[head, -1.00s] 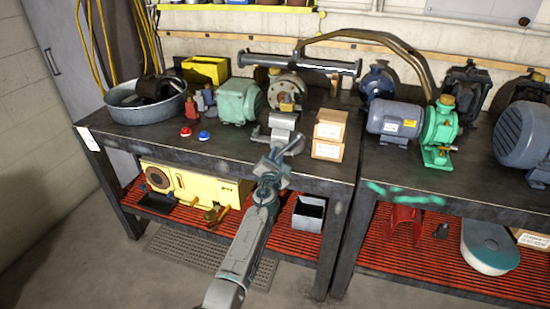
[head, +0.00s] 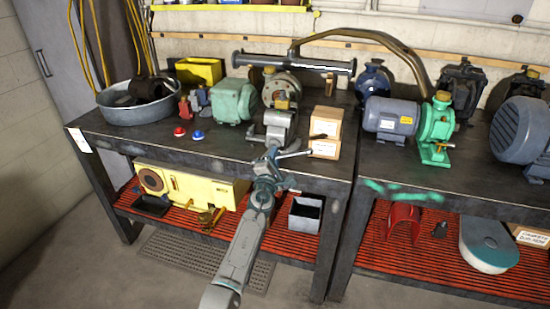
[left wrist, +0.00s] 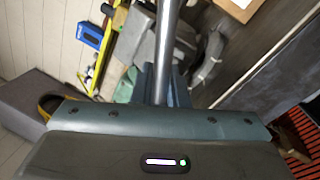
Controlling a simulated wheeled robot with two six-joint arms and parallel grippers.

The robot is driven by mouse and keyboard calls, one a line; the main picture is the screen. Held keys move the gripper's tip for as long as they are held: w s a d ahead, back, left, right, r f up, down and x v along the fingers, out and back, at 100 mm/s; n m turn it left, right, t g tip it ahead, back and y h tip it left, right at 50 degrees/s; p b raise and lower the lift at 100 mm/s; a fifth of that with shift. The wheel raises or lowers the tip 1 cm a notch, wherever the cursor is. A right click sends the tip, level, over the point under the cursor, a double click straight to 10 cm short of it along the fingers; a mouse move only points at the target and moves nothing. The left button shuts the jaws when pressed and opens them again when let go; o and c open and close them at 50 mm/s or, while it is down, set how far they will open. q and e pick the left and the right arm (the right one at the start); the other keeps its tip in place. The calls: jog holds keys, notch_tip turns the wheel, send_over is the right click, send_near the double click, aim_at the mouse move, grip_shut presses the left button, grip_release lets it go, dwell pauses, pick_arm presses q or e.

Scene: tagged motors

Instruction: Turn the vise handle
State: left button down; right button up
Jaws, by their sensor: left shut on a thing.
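The grey metal vise (head: 278,125) stands at the front edge of the left workbench. Its handle (head: 296,154), a thin metal bar, sticks out in front of the bench edge and points right, nearly level. My left gripper (head: 271,160) is shut on the handle just below the vise. In the left wrist view the handle (left wrist: 167,40) runs up from between the gripper's fingers (left wrist: 160,85). The fingers partly hide the vise's front in the head view. My right gripper is not in view.
Cardboard boxes (head: 325,133) stand right of the vise, and a green motor (head: 234,101) stands to its left. Red and blue buttons (head: 198,135) lie on the bench. A yellow machine (head: 190,184) and a grey bin (head: 305,214) sit on the lower shelf.

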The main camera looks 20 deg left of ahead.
pick_arm(q)
jog(key=shift+s+f, duration=0.1)
jog(key=shift+f, duration=0.25)
jog(key=c, duration=1.5)
grip_release()
jog(key=shift+s+r, duration=0.1)
jog(key=shift+r, duration=0.05)
jog(key=shift+o, duration=0.3)
jog(key=shift+s+r, duration=0.15)
jog(key=shift+r, duration=0.15)
jog(key=shift+s+f, duration=0.15)
jog(key=shift+s, duration=0.05)
jog(key=s+f+p, duration=0.1)
jog(key=s+p, duration=0.1)
jog(key=s, duration=0.8)
jog(key=shift+s+d+f, duration=0.2)
jog(key=shift+d+f, duration=0.1)
